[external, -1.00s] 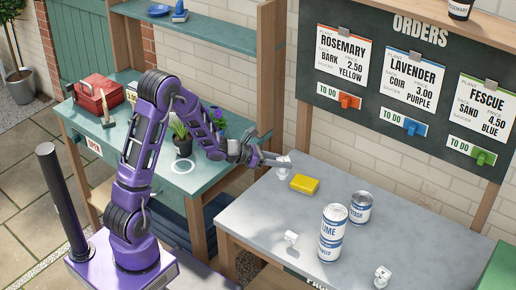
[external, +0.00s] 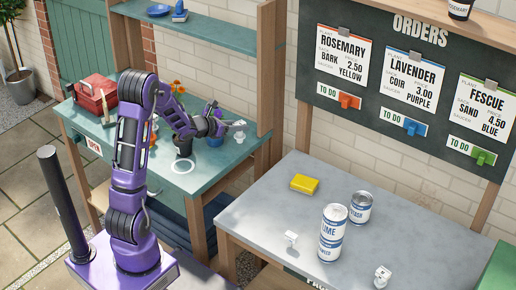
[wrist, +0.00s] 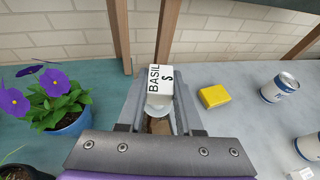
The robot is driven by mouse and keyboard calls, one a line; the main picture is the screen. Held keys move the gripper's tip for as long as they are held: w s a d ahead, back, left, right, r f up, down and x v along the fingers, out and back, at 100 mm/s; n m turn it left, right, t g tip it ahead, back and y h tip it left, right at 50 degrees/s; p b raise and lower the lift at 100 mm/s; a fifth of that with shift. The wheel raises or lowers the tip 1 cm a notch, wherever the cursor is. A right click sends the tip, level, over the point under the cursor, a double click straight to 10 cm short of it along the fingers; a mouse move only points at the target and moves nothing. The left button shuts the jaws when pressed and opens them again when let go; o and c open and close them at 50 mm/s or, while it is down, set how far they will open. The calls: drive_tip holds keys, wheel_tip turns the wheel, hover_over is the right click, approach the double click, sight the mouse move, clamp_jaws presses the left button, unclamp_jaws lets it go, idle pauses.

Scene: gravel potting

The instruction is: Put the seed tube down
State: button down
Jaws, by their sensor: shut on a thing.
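The seed tube (wrist: 160,78) is white, with a "BASIL $" label facing up in the wrist view. My gripper (wrist: 160,108) is shut on it, with the tube between the two grey fingers. In the external view the tube (external: 238,125) shows as a small white piece at the tip of my gripper (external: 228,127). It is held above the back right end of the teal bench (external: 213,178); its height above the top is hard to tell. The tube's lower part is mostly hidden by the fingers.
A blue pot (wrist: 72,126) with purple flowers stands just left of my gripper. A wooden post (external: 265,80) rises close to the right.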

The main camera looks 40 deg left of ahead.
drive_tip(key=w+a+n+y, duration=0.1)
drive_tip(key=w+a+y, duration=0.15)
drive_tip(key=a, duration=1.15)
drive_tip(key=w+a+n+y, duration=0.1)
drive_tip(key=w+a, duration=0.3)
drive_tip(key=a, duration=1)
drive_tip(key=shift+t, duration=0.4)
drive_tip(key=shift+a+f+b, duration=0.15)
drive_tip(key=shift+f+b, duration=1.15)
drive_tip(key=shift+f, duration=3.4)
drive_tip(key=shift+f, duration=0.1)
drive_tip(key=shift+f, duration=0.15)
drive_tip(key=c, duration=0.6)
unclamp_jaws()
